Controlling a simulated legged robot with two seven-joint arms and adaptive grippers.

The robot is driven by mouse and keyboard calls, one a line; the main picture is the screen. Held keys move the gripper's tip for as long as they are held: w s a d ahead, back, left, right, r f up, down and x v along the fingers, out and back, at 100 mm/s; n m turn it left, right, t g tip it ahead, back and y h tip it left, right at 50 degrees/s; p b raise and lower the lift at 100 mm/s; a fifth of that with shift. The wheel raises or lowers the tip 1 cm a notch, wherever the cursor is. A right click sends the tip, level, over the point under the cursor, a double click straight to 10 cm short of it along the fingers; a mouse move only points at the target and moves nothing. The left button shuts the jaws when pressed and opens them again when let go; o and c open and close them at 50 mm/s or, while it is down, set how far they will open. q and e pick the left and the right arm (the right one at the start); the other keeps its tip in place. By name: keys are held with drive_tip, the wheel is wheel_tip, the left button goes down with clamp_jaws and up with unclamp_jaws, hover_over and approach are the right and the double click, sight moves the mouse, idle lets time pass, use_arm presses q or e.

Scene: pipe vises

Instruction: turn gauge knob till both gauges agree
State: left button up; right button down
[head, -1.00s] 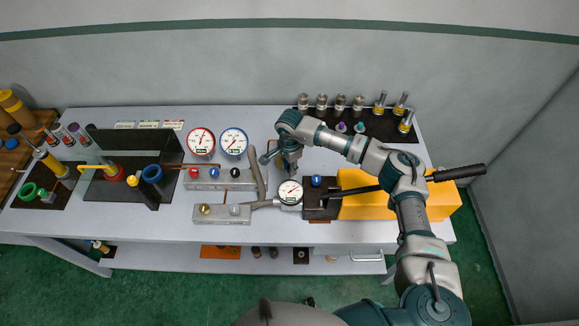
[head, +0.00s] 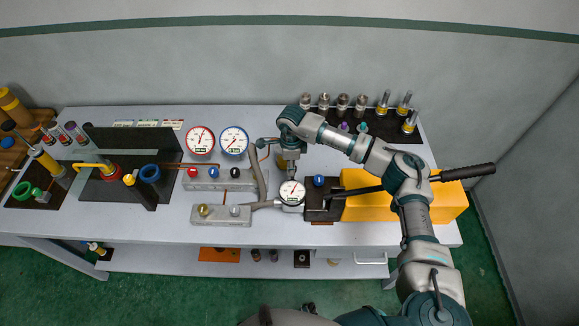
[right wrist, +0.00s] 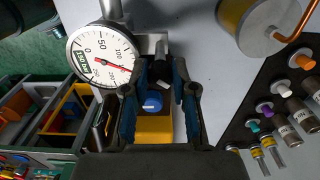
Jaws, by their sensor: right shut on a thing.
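A white gauge (head: 292,192) stands on the pump next to a blue knob (head: 319,181). In the right wrist view the same gauge (right wrist: 102,60) has a red needle, and the blue knob (right wrist: 152,102) shows between my fingers, farther off. My right gripper (right wrist: 164,70) is shut on a small dark part (right wrist: 161,62), mostly hidden by the fingers; I cannot tell its full shape. In the head view this gripper (head: 289,170) points down just behind the white gauge. A red-rimmed gauge (head: 201,140) and a blue-rimmed gauge (head: 234,140) stand at the back. My left gripper is not in view.
The yellow pump body (head: 362,207) with its black handle (head: 468,172) lies right of the gauge. Valve blocks (head: 220,215) with coloured knobs stand left. A dark mat (head: 372,122) with several fittings lies behind my right arm. Bare bench shows at the front.

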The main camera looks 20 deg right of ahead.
drive_tip(key=shift+w+d+m, duration=0.1)
drive_tip(key=shift+d+m, duration=0.15)
drive_tip(key=shift+m, duration=0.05)
drive_tip(key=c, duration=1.2)
unclamp_jaws()
drive_tip(key=shift+o, duration=1.3)
drive_tip(key=shift+d, duration=0.15)
wheel_tip(320, 180, up, 12)
drive_tip(key=shift+d+f, duration=0.15)
drive_tip(key=shift+d, duration=0.05)
